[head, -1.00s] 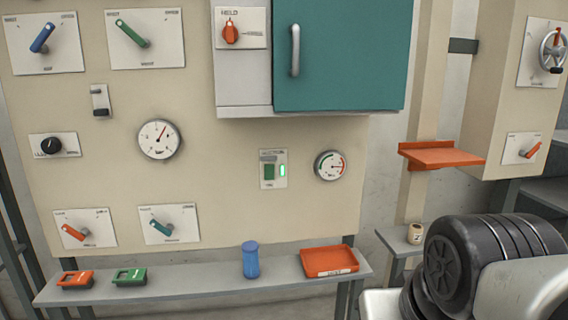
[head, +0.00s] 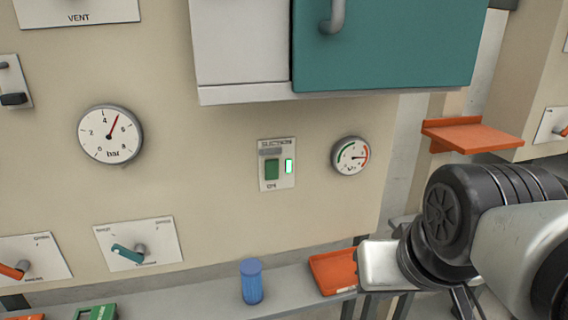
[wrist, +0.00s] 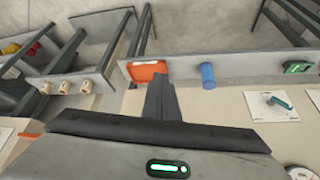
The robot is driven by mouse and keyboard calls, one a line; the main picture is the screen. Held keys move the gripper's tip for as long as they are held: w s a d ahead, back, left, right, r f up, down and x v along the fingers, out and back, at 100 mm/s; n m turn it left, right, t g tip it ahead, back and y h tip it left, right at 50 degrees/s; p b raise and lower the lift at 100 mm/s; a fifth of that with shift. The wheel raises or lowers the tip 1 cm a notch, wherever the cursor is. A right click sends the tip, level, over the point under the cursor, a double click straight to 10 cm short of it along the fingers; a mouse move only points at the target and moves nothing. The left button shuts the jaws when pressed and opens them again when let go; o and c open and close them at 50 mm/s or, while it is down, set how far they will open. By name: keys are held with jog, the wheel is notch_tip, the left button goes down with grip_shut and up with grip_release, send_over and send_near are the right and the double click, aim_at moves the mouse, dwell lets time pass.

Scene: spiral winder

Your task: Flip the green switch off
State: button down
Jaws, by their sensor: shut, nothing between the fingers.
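The green switch (head: 272,168) is a rocker on a small pale plate in the middle of the beige panel in the head view. A lit green lamp (head: 289,166) glows beside it on the right. The switch is not seen in the wrist view. My gripper (wrist: 161,78) shows in the wrist view with its dark fingers together and nothing between them. It points toward the shelf with the orange tray and blue cup. In the head view my arm is at the lower right, below and right of the switch, apart from it.
A round gauge (head: 350,156) sits right of the switch, and a teal cabinet door (head: 390,45) juts out above. Below, a grey shelf (head: 200,300) holds a blue cup (head: 251,282) and an orange tray (head: 333,272). An orange ledge (head: 472,137) sticks out at right.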

jog(key=shift+s, duration=0.15)
jog(key=w+a+f+n+t+y+b, duration=0.1)
jog(key=w+a+f+n+t+b, duration=0.15)
jog(key=w+n+b, duration=0.3)
jog(key=w+a+f+n+t+y+b, duration=0.1)
jog(key=w+a+f+n+t+b, duration=0.1)
jog(key=w+a+n+t+b, duration=0.3)
jog(key=w+a+r+n+t+y+b, duration=0.3)
jog(key=w+n+b, duration=0.4)
jog(key=n, duration=0.3)
jog(key=shift+w+a+r+n+t, duration=0.35)
jog(key=shift+w+a+r+t, duration=0.25)
jog(key=shift+a+t, duration=0.6)
jog(key=shift+r, duration=0.15)
